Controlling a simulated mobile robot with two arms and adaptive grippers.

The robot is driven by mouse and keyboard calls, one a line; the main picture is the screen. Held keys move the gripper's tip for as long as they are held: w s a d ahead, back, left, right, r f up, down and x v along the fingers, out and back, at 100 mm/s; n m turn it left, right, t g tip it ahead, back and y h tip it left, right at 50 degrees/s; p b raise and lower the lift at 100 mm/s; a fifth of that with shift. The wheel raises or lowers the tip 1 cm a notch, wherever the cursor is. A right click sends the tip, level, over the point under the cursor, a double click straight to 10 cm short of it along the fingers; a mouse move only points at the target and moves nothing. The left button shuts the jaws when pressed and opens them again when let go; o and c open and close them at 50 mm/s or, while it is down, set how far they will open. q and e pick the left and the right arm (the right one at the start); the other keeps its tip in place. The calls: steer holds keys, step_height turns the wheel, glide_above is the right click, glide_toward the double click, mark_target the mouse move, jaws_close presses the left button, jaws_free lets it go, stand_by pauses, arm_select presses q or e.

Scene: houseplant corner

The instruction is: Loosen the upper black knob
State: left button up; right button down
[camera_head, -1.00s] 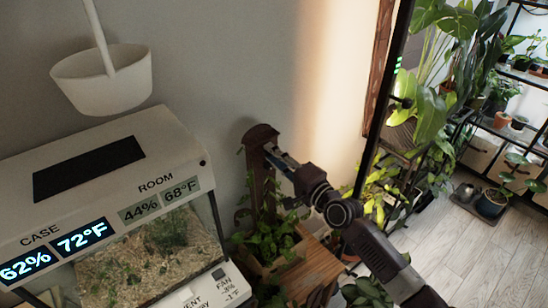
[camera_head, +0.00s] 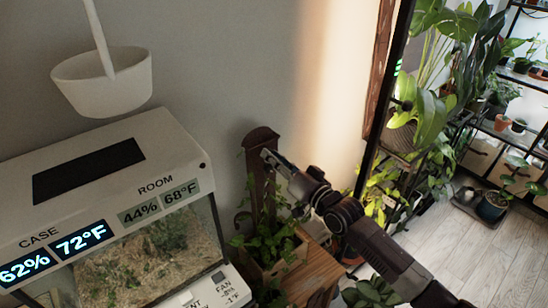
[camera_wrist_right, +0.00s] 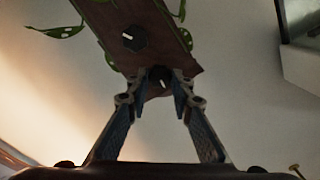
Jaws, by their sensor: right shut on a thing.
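A brown wooden post (camera_head: 259,139) with a rounded cap stands in a planter box (camera_head: 285,262) among leafy vines. In the right wrist view the post (camera_wrist_right: 170,20) carries two black knobs with white marks. The upper black knob (camera_wrist_right: 160,76) is near the post's end, between my right fingertips. The other black knob (camera_wrist_right: 134,38) is farther along the post, clear of the fingers. My right gripper (camera_head: 267,156) reaches the post from the right and is shut on the upper knob. The knobs are hidden in the head view. My left gripper is out of view.
A white terrarium case (camera_head: 150,150) with displays stands left of the post. A white hanging pot (camera_head: 104,80) is above it. Shelves of plants (camera_head: 480,110) stand at the right, with open floor (camera_head: 500,250) in front.

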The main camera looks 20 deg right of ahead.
steer(key=shift+f+n, duration=0.2)
steer(key=shift+n, duration=0.4)
steer(key=c, duration=1.7)
jaws_free()
steer(key=shift+r, duration=0.1)
steer(key=shift+s, duration=0.1)
steer(key=v, duration=1.2)
